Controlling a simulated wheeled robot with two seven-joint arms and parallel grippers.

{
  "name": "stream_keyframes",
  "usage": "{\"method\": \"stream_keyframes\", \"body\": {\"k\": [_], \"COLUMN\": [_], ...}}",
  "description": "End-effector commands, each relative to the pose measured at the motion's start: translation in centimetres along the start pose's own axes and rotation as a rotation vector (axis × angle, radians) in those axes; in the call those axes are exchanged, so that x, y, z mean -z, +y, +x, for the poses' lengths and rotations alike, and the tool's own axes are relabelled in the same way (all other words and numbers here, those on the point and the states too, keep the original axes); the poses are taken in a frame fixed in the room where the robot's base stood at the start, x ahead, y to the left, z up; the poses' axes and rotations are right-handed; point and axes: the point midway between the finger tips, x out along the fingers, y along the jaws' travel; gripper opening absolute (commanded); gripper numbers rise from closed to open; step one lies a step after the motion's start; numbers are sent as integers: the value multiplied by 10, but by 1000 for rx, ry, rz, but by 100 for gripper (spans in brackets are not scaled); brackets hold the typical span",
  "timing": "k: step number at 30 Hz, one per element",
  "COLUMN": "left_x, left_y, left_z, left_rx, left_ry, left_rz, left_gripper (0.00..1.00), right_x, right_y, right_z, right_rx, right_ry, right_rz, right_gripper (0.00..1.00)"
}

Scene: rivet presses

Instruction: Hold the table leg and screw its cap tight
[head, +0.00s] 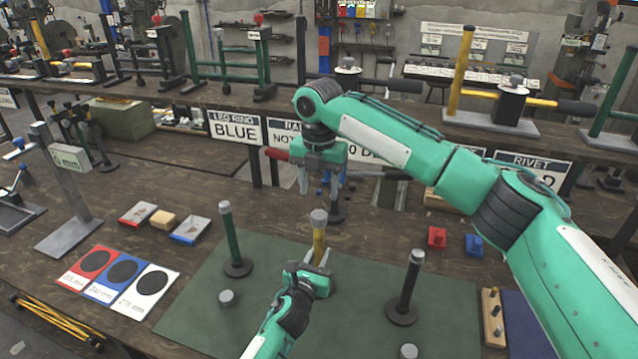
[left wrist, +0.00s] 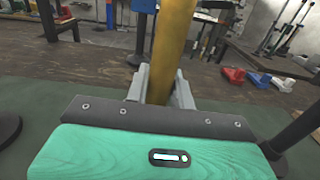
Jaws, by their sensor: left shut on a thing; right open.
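A yellow table leg (head: 319,243) stands upright on the green mat, with a grey cap (head: 319,216) on its top. My left gripper (head: 318,259) is shut on the yellow leg below the cap. In the left wrist view the leg (left wrist: 172,50) rises between the two grey fingers (left wrist: 160,85); its foot is hidden. My right gripper (head: 320,182) is open and empty, fingers pointing down, above the cap in the picture. I cannot tell how far behind the cap it is, or how tight the cap sits.
A green leg (head: 233,240) stands to the left and a black leg (head: 409,285) to the right on the mat (head: 210,320). Loose grey caps lie at the front left (head: 226,298) and front edge (head: 408,351). Red and blue blocks (head: 437,237) sit behind at right.

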Motion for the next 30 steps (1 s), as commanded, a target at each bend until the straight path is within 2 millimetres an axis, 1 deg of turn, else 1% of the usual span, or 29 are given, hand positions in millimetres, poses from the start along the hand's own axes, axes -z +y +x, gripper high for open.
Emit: {"method": "stream_keyframes", "body": {"k": [9, 15, 19, 27, 29, 30], "left_x": [1, 0, 1, 1, 1, 1], "left_y": [0, 0, 0, 0, 0, 0], "left_z": [0, 0, 0, 0, 0, 0], "left_rx": [0, 0, 0, 0, 0, 0], "left_ry": [1, 1, 1, 1, 1, 1], "left_rz": [0, 0, 0, 0, 0, 0], "left_gripper": [0, 0, 0, 0, 0, 0], "right_x": [0, 0, 0, 0, 0, 0], "right_y": [-1, 0, 0, 0, 0, 0], "right_z": [48, 69, 75, 76, 76, 76], "right_rx": [2, 0, 0, 0, 0, 0], "right_ry": [2, 0, 1, 0, 0, 0], "right_rz": [1, 1, 1, 1, 1, 1], "right_gripper": [52, 52, 52, 52, 41, 33]}}
